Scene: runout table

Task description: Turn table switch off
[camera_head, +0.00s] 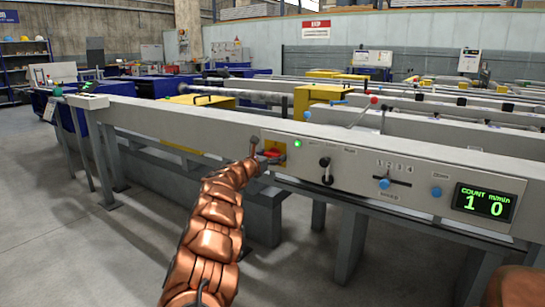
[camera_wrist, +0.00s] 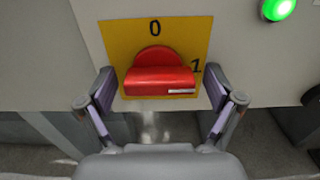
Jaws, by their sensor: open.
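The table switch (camera_wrist: 160,75) is a red rotary knob on a yellow plate (camera_wrist: 118,40) marked 0 at the top and 1 at the right. Its grip bar lies level, with a white mark at its right end, towards the 1. In the head view the red switch (camera_head: 273,153) shows on the left part of the panel, partly hidden by my gripper. My gripper (camera_wrist: 160,92) is open in the wrist view, one finger on each side of the knob, with gaps between them and the red bar. In the head view my gripper (camera_head: 262,150) is at the yellow plate.
A green lamp (camera_head: 297,143) is lit right of the switch. Open floor lies at left.

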